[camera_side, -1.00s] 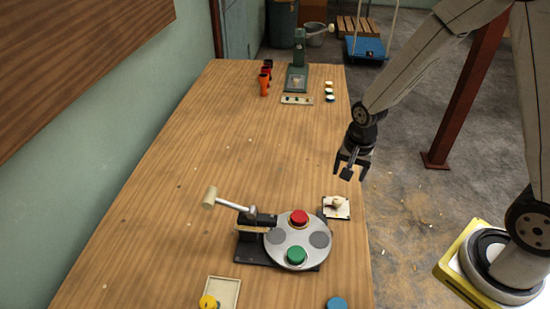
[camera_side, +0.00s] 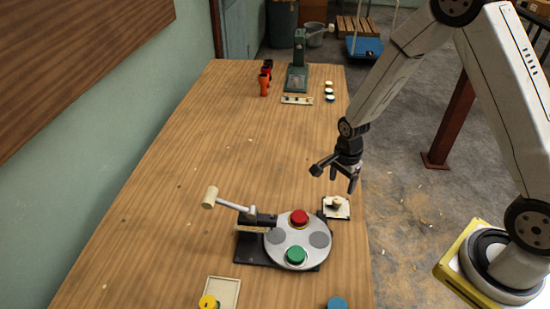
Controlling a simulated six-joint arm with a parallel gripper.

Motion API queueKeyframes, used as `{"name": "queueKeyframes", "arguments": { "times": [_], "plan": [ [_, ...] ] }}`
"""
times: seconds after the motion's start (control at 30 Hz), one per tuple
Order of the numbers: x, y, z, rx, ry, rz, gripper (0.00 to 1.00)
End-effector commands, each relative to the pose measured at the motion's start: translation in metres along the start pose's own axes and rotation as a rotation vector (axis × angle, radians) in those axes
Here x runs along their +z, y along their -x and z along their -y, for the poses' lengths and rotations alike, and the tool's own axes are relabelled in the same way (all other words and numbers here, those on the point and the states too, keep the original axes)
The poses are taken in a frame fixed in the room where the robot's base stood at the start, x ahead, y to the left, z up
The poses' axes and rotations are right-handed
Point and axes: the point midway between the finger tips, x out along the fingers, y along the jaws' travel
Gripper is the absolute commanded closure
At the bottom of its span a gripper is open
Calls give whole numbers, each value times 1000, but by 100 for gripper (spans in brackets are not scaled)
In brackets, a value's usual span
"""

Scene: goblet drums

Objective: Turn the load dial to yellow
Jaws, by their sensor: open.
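The load dial appears to be the small white square plate with a beige knob (camera_side: 337,203) at the right edge of the table. Its colour marks are too small to read, so I cannot tell where it points. My gripper (camera_side: 335,177) is open and empty, with its fingers spread above and just behind the dial, apart from it. A round silver plate (camera_side: 296,262) with a red piece (camera_side: 299,217) and a green piece (camera_side: 296,256) stands left of and in front of the dial.
A pale-headed lever (camera_side: 211,198) sticks out left from the black mount. A tray (camera_side: 226,291), a yellow piece (camera_side: 208,302) and a blue piece (camera_side: 337,303) lie at the front. The table's middle is clear.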

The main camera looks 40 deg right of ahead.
Motion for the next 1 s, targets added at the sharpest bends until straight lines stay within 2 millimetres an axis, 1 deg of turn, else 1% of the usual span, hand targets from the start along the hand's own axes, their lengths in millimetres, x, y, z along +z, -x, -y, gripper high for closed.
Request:
{"name": "queueKeyframes", "arguments": {
  "times": [0.6, 0.8, 1.0],
  "plan": [
    [0, -58, 0, -1, 1, 1, 21],
    [0, -68, 0, -2, 1, 1, 21],
    [0, -70, 0, -3, 1, 0, 21]
  ]
}}
